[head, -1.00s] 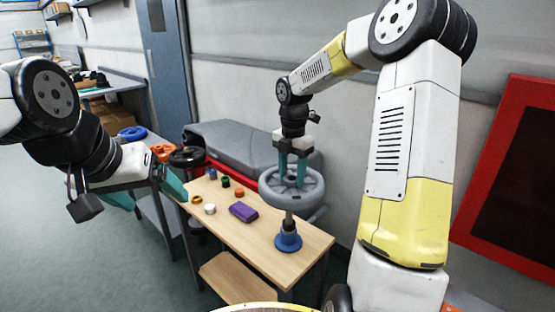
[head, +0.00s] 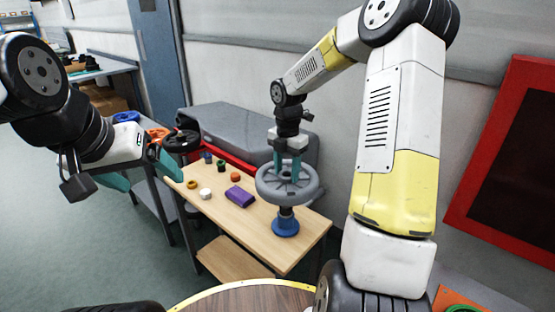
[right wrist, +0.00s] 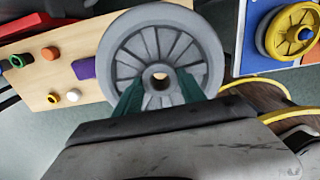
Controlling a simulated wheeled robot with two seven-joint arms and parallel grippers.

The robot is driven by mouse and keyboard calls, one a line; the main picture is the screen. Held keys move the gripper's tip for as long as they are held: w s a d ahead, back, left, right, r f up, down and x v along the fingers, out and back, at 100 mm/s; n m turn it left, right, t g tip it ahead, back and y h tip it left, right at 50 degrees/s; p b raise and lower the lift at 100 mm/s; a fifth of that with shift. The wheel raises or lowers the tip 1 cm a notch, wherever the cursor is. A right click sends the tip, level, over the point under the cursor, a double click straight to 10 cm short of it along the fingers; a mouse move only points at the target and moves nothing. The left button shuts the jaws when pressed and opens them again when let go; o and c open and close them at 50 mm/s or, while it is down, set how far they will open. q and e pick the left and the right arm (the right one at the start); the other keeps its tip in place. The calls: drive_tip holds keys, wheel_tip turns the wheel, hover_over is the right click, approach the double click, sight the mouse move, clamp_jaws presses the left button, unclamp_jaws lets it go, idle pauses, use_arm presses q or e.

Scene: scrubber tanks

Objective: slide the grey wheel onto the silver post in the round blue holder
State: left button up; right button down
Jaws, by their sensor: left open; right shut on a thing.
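The grey wheel (head: 266,190) is held level by my right gripper (head: 287,173), whose green fingers are shut on it near its hub. Whether the post's tip is inside the hub is hidden in the head view. The right wrist view shows the wheel (right wrist: 118,65) face-on, with a tan patch visible in its hub hole; no post is clear there. My left gripper (head: 141,172) is open and empty, left of the table.
The wooden table (head: 250,237) also bears a purple block (head: 240,196) and several small coloured pieces to the left of the holder. A black wheel (head: 181,141) stands behind, near a grey case (head: 240,130).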

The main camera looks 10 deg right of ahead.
drive_tip(key=shift+f, duration=0.7)
idle(1.1)
drive_tip(key=shift+f, duration=0.3)
drive_tip(key=shift+f, duration=0.15)
idle(0.3)
drive_tip(key=shift+f, duration=0.75)
drive_tip(key=shift+f, duration=1.8)
idle(2.9)
